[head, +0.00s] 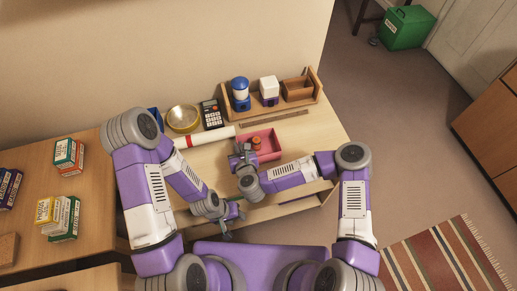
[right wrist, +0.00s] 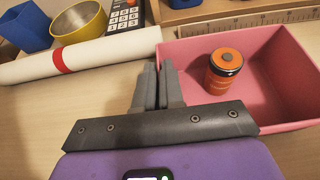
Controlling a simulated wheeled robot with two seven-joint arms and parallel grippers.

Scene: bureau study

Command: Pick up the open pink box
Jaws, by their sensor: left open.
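The open pink box (head: 272,137) stands on the desk and holds a short orange cylinder with a dark band (head: 257,143). In the right wrist view the box (right wrist: 290,65) fills the right side, with the orange cylinder (right wrist: 222,75) upright inside. My right gripper (head: 242,150) is at the box's left wall. In the right wrist view its fingers (right wrist: 159,75) are close together around that wall, which they partly hide. My left gripper (head: 226,234) is open and empty near the desk's front edge, apart from the box.
A white roll with a red band (head: 205,136) lies left of the box. Behind are a yellow bowl (head: 183,118), a calculator (head: 211,114), a ruler (head: 275,119) and a wooden organizer (head: 317,88). Small cartons (head: 60,215) stand on the left desk. Desk right of the box is clear.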

